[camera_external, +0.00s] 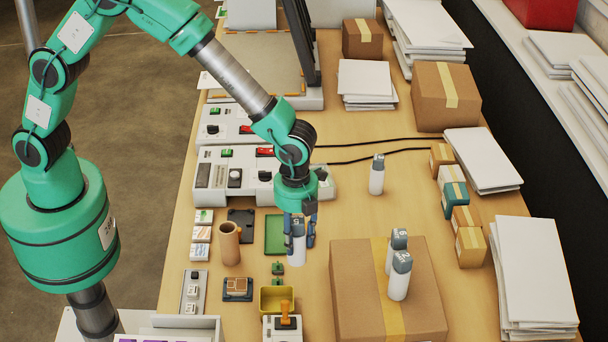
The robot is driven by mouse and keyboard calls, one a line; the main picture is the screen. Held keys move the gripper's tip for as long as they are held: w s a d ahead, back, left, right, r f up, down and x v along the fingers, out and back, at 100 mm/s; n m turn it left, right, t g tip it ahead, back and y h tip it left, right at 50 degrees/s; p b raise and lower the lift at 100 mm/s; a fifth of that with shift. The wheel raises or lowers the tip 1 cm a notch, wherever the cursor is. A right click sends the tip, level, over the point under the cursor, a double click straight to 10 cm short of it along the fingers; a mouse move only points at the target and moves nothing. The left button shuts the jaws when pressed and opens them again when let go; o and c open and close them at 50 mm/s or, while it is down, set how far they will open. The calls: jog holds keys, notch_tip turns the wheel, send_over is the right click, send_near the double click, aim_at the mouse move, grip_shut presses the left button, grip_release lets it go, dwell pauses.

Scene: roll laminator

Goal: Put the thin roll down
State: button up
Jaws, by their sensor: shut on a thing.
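My gripper (299,236), with blue fingers, points down at the middle of the table. It is shut on a slim white cylinder (297,253) with a grey upper part, which is upright between the fingers. It looks like the other white bottles with grey caps; I cannot tell whether it is the thin roll. Its lower end is near the table beside a green tray (274,236), and I cannot tell whether it touches. A brown tube-like piece (229,243) stands to the left.
A large cardboard box (350,290) with two white bottles (399,277) on top stands close at the right. Another bottle (377,175) stands behind it. A yellow bin (278,299) is in front, and white machines (232,172) are behind left.

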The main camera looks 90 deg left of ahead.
dwell(0.4)
jog(key=p, duration=0.3)
send_over(358, 283)
jog(key=shift+f, duration=0.75)
jog(key=shift+f+p, duration=0.35)
jog(key=shift+f, duration=1.45)
jog(key=shift+f, duration=0.15)
jog(key=o, duration=1.2)
